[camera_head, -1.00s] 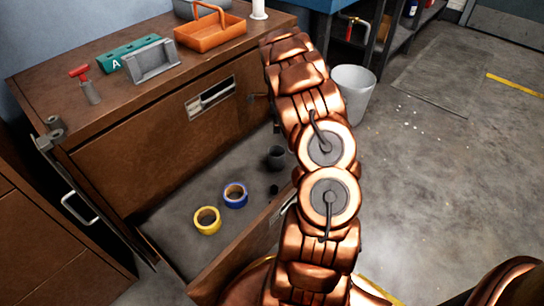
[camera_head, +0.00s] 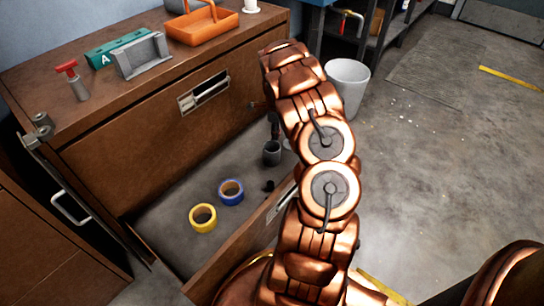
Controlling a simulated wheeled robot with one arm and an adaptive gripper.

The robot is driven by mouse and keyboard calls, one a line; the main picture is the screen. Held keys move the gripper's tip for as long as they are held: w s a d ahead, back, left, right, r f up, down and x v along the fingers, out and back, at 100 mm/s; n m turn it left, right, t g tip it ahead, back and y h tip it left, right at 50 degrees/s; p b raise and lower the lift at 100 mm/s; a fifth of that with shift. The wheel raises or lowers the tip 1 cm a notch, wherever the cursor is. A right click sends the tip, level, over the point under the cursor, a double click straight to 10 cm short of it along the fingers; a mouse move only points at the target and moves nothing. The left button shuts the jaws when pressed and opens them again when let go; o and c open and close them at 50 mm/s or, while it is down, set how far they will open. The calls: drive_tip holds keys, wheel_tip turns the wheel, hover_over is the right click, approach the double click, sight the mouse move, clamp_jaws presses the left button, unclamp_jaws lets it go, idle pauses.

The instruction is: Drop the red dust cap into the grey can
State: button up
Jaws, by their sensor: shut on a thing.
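A dark grey can (camera_head: 272,153) stands upright in the open drawer, close to the left edge of my arm. My arm crosses the middle of the view and hides most of my gripper. A dark part that looks like a tip of my gripper (camera_head: 275,127) shows just above the can, left of my arm. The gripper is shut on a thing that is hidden. I see no red dust cap anywhere; the inside of the can is too dark to make out.
The drawer (camera_head: 168,234) also holds a yellow tape roll (camera_head: 203,225), a blue tape roll (camera_head: 222,199) and a small black object (camera_head: 268,186). On the cabinet top are an orange carrier (camera_head: 200,36) and a red-topped grey bottle (camera_head: 77,88). A white bin (camera_head: 351,71) stands on the floor.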

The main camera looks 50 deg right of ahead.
drive_tip(key=o, duration=0.8)
drive_tip(key=shift+r, duration=0.1)
wheel_tip(320, 180, up, 12)
drive_tip(key=shift+f, duration=0.1)
idle(0.4)
idle(0.3)
